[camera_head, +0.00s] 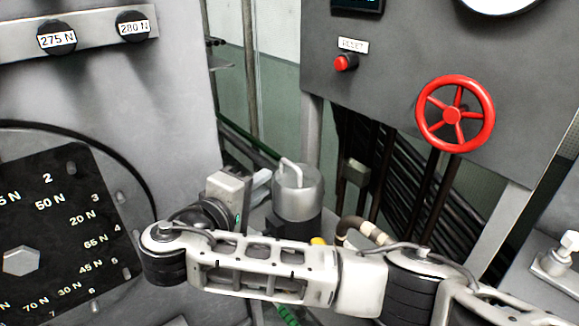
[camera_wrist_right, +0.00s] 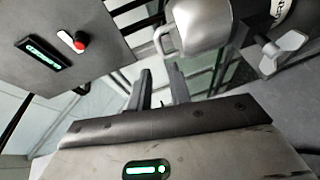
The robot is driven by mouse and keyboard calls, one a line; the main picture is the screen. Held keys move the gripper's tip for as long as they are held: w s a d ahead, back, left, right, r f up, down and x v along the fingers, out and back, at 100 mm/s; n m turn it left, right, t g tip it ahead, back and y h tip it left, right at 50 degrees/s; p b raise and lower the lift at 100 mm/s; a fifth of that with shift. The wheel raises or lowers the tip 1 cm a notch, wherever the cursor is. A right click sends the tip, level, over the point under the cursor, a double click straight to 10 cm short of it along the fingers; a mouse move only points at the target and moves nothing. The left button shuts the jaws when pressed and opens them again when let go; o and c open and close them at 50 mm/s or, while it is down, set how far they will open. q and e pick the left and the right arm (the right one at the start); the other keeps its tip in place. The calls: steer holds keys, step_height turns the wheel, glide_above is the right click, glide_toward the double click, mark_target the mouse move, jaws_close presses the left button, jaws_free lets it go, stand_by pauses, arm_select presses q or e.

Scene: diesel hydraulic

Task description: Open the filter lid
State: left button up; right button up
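The filter is a shiny metal canister (camera_head: 298,196) with a bent rod handle on its lid, standing on a dark base in the middle of the head view. It also shows in the right wrist view as a metal cylinder (camera_wrist_right: 201,24) with its handle at its left side. The lid looks closed. My right gripper (camera_head: 263,178) is just left of the canister, partly hidden by its own arm. In the right wrist view its two fingers (camera_wrist_right: 160,84) are apart with nothing between them, short of the handle. My left gripper is out of view.
A grey panel with a red handwheel (camera_head: 455,114) and a red reset button (camera_head: 342,63) stands behind to the right. A dial plate (camera_head: 60,235) is on the left. Pipes (camera_head: 385,200) run behind the canister. A wing-shaped valve handle (camera_wrist_right: 283,52) is at right in the wrist view.

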mark_target(288, 165)
steer(key=x, duration=1)
steer(key=shift+p, duration=0.4)
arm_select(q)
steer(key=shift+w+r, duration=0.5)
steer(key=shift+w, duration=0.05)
arm_select(e)
steer(key=shift+x, duration=0.8)
jaws_close()
